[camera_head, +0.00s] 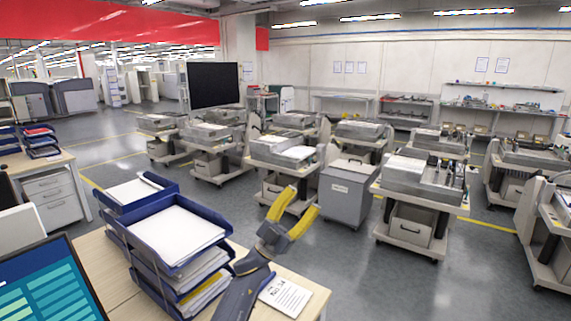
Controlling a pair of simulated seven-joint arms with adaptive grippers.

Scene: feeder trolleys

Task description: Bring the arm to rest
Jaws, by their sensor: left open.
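My left gripper (302,198) is in the head view, with two yellow fingers spread apart and nothing between them. It is raised above the right part of the wooden desk (92,257), pointing up and away toward the trolleys. Its dark arm comes up from the bottom edge and hides part of the desk. My right gripper is not in view.
Blue stacked paper trays (175,235) stand just left of my arm. A printed sheet (285,297) lies on the desk to its right. A screen (50,285) is at lower left. Feeder trolleys (418,180) and a grey bin (345,195) stand beyond on open floor.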

